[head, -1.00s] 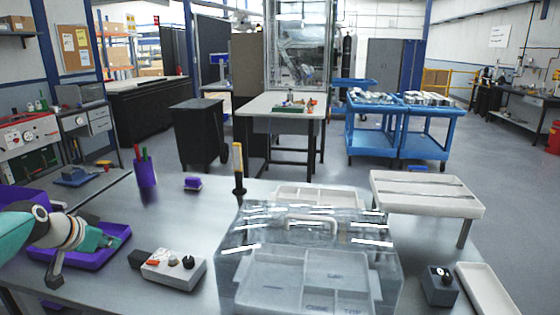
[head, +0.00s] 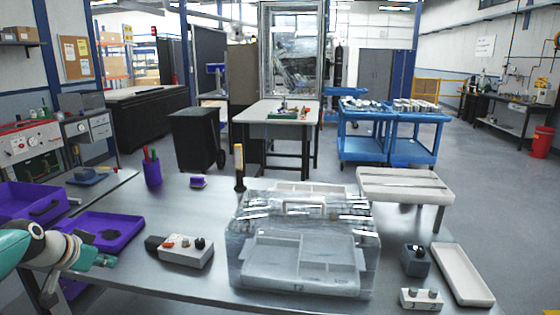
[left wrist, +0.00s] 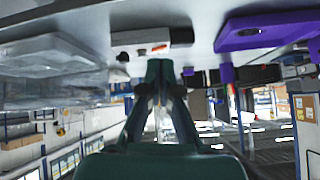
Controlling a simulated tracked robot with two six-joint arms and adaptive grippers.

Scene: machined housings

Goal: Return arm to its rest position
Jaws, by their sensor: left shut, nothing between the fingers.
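My left arm (head: 55,250), teal and white, comes in from the left edge in the head view. Its gripper (head: 108,261) is at the near table edge, in front of the purple tray (head: 125,222) in the picture. The gripper looks empty. In the left wrist view the dark fingers of the gripper (left wrist: 160,72) run together at the tips, with nothing visible between them. My right arm and gripper are not in view.
A grey control box (head: 187,255) sits right of the left gripper. A clear-covered case (head: 300,245) fills the table's middle. A purple pen cup (head: 152,173), a white tray (head: 462,274) and a small two-knob block (head: 421,299) are also there. Bare table lies behind the control box.

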